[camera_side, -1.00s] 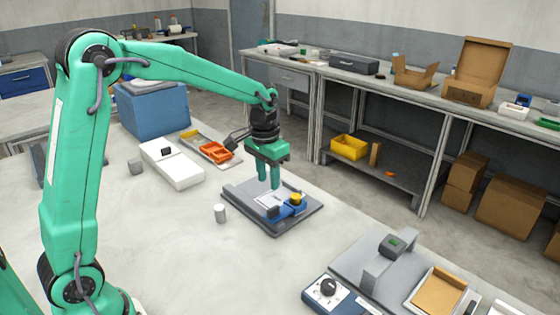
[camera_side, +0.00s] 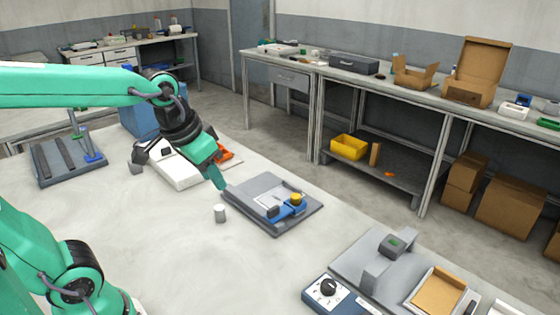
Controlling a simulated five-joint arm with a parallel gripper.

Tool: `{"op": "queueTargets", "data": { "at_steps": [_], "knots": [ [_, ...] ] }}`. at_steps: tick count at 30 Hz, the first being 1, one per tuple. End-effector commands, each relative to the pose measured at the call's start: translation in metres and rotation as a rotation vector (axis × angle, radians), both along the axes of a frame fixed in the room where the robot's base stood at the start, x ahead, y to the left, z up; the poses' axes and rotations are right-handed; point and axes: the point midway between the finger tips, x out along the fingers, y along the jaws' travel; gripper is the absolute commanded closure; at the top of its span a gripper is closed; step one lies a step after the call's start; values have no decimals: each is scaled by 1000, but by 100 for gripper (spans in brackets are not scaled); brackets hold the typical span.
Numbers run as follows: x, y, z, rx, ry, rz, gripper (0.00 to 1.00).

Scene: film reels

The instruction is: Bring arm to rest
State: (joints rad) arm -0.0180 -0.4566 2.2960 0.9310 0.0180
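My gripper (camera_side: 217,180) hangs tilted above the white table (camera_side: 160,250), its fingers pointing down and to the right. The fingertips show close to the left corner of a grey plate fixture (camera_side: 262,186); I cannot tell how high they are above it. The fingers overlap in this view, so the gap between them is hidden. No held object shows at the tips. My arm reaches in from the left edge, its upper link nearly level.
A small grey cylinder (camera_side: 220,213) stands below my gripper. A dark rack (camera_side: 65,160) sits at left. A grey device (camera_side: 390,270) is at front right. The front middle table is clear.

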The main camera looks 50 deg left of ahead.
Motion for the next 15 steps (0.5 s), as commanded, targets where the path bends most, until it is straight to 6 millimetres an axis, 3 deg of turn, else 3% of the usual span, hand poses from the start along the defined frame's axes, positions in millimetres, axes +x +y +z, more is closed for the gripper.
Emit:
{"op": "queueTargets", "data": {
  "at_steps": [6,15],
  "knots": [
    [-35,-3,-2,-3,-69,-2,66],
    [-59,-5,-8,-6,-119,-2,66]
  ]
}}
